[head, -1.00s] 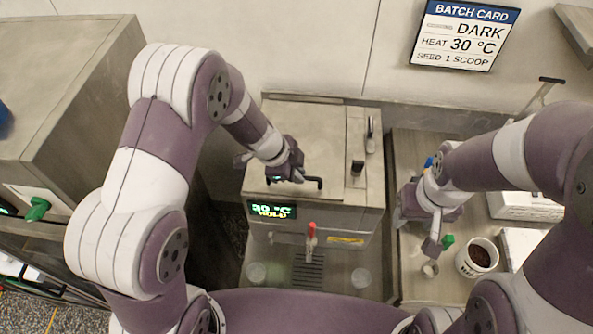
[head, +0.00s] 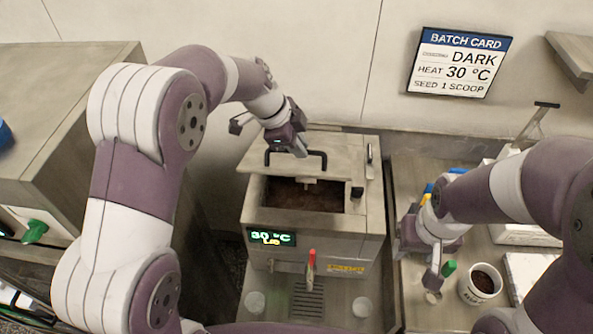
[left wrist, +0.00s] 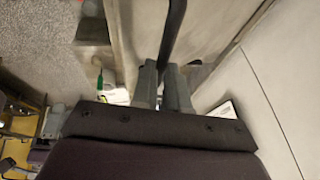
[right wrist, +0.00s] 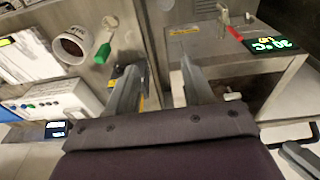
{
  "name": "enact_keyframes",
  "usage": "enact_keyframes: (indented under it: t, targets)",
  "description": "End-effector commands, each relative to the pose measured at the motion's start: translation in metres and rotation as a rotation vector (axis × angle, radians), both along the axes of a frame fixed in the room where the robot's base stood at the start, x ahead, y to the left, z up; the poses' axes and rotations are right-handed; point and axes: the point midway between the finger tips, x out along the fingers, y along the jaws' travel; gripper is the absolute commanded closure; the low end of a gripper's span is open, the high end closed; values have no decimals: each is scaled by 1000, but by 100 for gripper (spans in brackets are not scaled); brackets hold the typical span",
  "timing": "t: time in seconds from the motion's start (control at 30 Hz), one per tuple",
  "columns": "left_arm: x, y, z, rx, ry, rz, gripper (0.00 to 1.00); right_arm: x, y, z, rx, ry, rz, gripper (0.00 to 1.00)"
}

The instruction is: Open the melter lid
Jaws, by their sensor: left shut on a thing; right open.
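The melter (head: 255,215) is a grey metal box in the middle of the head view. Its lid (head: 260,150) is drawn back, and the front opening shows dark brown chocolate (head: 300,197). My left gripper (head: 302,153) is shut on the lid's black bar handle (head: 321,163). The left wrist view shows the handle bar (left wrist: 172,38) between the fingers (left wrist: 160,85). My right gripper (head: 420,268) is open and apparently empty over the side counter right of the melter; its spread fingers show in the right wrist view (right wrist: 160,82).
The melter's display (head: 271,238) reads 30 °C. A red tap lever (head: 311,262) is on its front. A batch card (head: 461,62) hangs on the wall.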

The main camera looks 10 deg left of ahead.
Motion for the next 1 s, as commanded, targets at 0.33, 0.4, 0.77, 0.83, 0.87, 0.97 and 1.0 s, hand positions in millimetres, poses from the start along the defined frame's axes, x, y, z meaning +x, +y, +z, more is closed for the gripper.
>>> enact_keyframes:
  t: [0.33,0.4,0.77,0.83,0.87,0.97,1.0]
  targets:
    - [36,1,35,0,-14,7,100,0,0,11,0,0,0,49]
    - [39,1,37,1,-13,8,100,0,0,12,0,0,0,49]
    - [42,1,38,2,-8,6,100,0,0,12,0,0,0,49]
    - [41,1,37,2,-8,6,100,0,0,12,0,0,0,49]
    - [41,2,37,2,-8,6,100,0,0,12,0,0,0,49]
    - [41,2,37,2,-7,5,100,0,2,12,0,0,9,75]
    - [41,1,36,2,-6,5,100,0,7,12,0,0,31,88]
